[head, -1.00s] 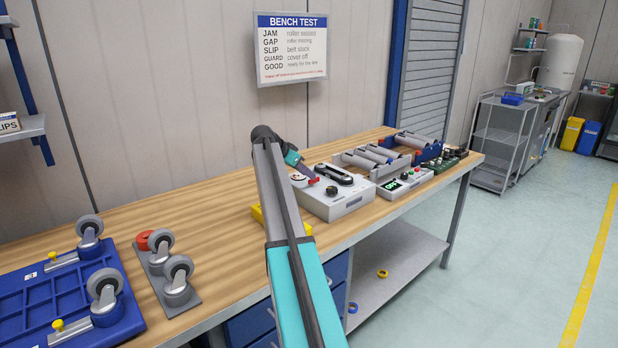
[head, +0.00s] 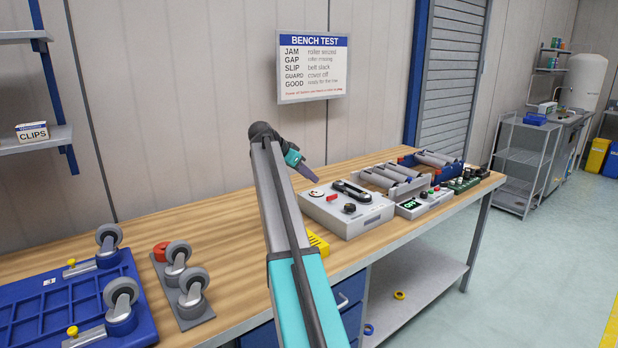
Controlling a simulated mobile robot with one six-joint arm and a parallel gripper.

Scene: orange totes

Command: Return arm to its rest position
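My arm reaches up and out over the wooden bench (head: 225,222), bent at a dark joint. My gripper (head: 312,177), with purple-grey fingers behind a teal band, hangs tilted down to the right. In the picture it lies just above and left of the white test box (head: 346,220). No held object can be made out. The fingers look close together, but they are too small and side-on to tell if they are open or shut.
A blue tray with casters (head: 95,338) and a grey plate with casters (head: 195,318) lie at left. A yellow block (head: 317,243) sits beside the test box. A roller unit (head: 395,184) and a small control box (head: 425,204) stand at right. Bare bench lies between the casters and test box.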

